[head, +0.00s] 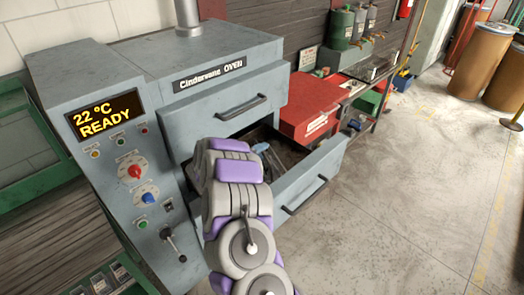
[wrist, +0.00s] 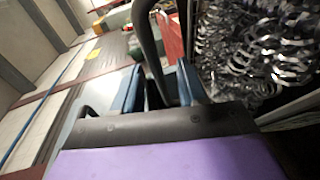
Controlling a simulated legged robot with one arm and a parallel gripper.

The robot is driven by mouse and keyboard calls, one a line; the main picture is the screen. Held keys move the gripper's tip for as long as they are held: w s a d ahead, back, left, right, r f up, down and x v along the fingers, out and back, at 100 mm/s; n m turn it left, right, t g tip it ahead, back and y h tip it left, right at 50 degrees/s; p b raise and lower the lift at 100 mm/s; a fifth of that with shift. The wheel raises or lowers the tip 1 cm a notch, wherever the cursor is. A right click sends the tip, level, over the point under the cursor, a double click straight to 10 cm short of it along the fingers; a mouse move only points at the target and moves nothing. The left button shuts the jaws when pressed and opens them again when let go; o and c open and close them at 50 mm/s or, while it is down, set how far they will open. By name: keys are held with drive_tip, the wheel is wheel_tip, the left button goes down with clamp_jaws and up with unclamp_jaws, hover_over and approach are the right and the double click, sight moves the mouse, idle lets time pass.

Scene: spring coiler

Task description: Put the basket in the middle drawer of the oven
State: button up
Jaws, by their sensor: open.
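The grey oven (head: 225,85) stands at the left in the head view. Its upper drawer (head: 230,100) is shut. The drawer below, which I take as the middle drawer (head: 318,172), is pulled out. My gripper (head: 261,148) is over this open drawer, with my arm hiding part of it. In the wrist view my gripper (wrist: 160,90) is open, its blue fingers apart. A dark curved bar, apparently the basket's handle (wrist: 150,45), passes between or just in front of them. The basket (wrist: 291,108), filled with shiny metal coils, is at the right, mostly cut off.
Brown drums (head: 480,60) stand at the far right. The concrete floor (head: 420,190) to the right is clear. A green frame (head: 45,180) is at the left.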

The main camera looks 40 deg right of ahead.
drive_tip(key=p+v, duration=0.1)
drive_tip(key=v, duration=0.8)
drive_tip(key=shift+a+p, duration=0.15)
drive_tip(key=shift+p, duration=0.2)
